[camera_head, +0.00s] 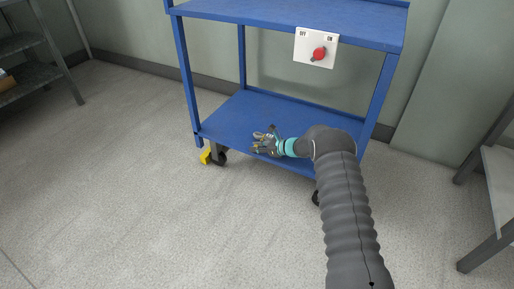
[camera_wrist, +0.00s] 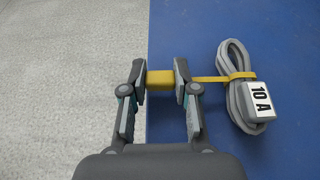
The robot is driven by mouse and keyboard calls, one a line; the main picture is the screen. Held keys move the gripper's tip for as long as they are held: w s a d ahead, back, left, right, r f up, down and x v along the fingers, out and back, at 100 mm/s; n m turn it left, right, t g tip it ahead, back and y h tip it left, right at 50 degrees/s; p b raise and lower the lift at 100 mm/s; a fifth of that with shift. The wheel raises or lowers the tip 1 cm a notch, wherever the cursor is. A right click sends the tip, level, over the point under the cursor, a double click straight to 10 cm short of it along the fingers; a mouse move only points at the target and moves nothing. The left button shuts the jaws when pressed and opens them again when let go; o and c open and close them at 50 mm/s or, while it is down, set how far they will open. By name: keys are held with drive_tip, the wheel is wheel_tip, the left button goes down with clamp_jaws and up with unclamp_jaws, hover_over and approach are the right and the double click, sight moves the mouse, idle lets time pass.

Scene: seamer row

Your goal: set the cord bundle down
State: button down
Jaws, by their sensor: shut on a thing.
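The cord bundle (camera_wrist: 237,85) is a coil of grey cord with a yellow band round it and a white "10 A" label. A yellow strap runs left from the band to a yellow block. My gripper (camera_wrist: 160,80) is shut on this block (camera_wrist: 160,79), at the edge of the blue lower shelf (camera_wrist: 285,40). The coil shows over the shelf; I cannot tell whether it touches it. In the head view my gripper (camera_head: 265,141) is at the front left of the lower shelf (camera_head: 225,122); the bundle is too small to make out there.
The blue cart has an upper shelf (camera_head: 300,20) with a white OFF/ON switch plate (camera_head: 301,46) and red knob on its front edge. A yellow part (camera_head: 205,157) sits by the left caster. Grey racks stand far left and right. The floor in front is clear.

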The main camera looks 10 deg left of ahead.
drive_tip(key=shift+f, duration=0.15)
drive_tip(key=c, duration=0.9)
unclamp_jaws()
